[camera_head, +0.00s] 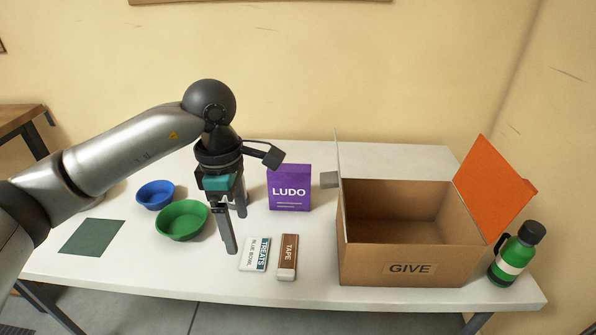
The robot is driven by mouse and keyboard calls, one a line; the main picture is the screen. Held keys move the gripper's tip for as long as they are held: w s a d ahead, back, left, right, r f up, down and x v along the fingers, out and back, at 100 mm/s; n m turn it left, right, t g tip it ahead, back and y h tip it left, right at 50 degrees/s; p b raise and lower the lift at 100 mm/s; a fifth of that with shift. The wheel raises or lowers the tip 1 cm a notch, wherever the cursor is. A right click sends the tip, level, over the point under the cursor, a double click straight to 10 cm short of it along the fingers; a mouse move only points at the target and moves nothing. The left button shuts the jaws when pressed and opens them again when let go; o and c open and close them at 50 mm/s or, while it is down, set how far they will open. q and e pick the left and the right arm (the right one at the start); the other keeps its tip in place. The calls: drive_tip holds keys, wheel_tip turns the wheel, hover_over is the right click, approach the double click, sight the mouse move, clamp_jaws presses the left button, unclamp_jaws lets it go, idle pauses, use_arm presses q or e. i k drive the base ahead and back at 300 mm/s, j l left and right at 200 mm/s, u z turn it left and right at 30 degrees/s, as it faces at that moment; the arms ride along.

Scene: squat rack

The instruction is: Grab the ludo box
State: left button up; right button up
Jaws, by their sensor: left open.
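The purple ludo box (289,189) stands upright on the white table, labelled LUDO, left of the cardboard box. My left gripper (236,232) is open and empty, pointing down. In the picture it is left of the ludo box and apart from it, above the treats packet. My right gripper is not in view.
An open cardboard box (365,264) marked GIVE stands right, one flap orange. A green bottle (515,256) is beside it. A treats packet (255,253) and tape box (287,257) lie in front. Blue bowl (155,194), green bowl (181,220) and dark mat (92,237) are left.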

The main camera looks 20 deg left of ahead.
sight(289, 187)
drive_tip(key=i, duration=1.05)
